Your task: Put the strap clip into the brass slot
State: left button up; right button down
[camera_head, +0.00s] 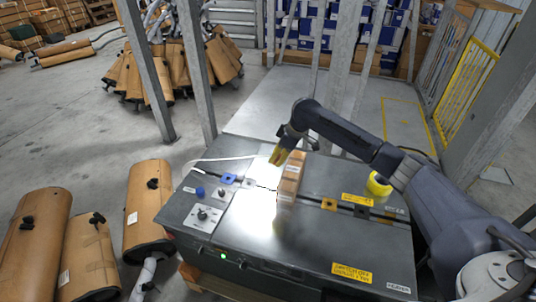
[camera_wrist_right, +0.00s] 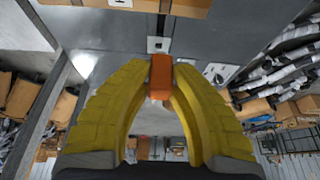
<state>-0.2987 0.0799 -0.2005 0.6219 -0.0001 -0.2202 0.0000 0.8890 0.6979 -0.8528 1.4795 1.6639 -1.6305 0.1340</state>
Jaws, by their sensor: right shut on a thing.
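My right gripper (camera_head: 276,158) has yellow fingers and is above the strapping machine, just left of a cardboard box. In the right wrist view the gripper (camera_wrist_right: 160,82) is shut on a small orange block, which I take for the strap clip (camera_wrist_right: 161,74). The clip is hidden by the fingers in the head view. A brass-coloured slot piece (camera_head: 329,204) lies on the machine top right of the box, apart from the gripper. A blue piece (camera_head: 228,178) lies left of the box and a black one (camera_head: 361,211) right of the brass one. My left gripper is not in view.
The cardboard box (camera_head: 290,180) stands mid-machine, between the gripper and the brass piece. A pale strap (camera_head: 222,159) runs along the machine's far left. A yellow roll (camera_head: 379,184) stands at the right.

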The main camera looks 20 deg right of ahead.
jog(key=s+d+f, duration=0.2)
jog(key=s+d, duration=0.6)
jog(key=d, duration=0.2)
send_over(326, 203)
notch_tip(326, 203, down, 6)
jog(key=shift+s+d+f, duration=0.2)
jog(key=shift+d+f, duration=0.1)
jog(key=shift+f, duration=0.2)
jog(key=shift+s+d+f, duration=0.2)
jog(key=shift+d+f, duration=0.1)
jog(key=shift+f, duration=0.2)
jog(key=shift+f, duration=0.1)
jog(key=shift+f, duration=2.3)
jog(key=shift+f, duration=0.4)
dwell(0.9)
jog(key=c, duration=1.2)
grip_release()
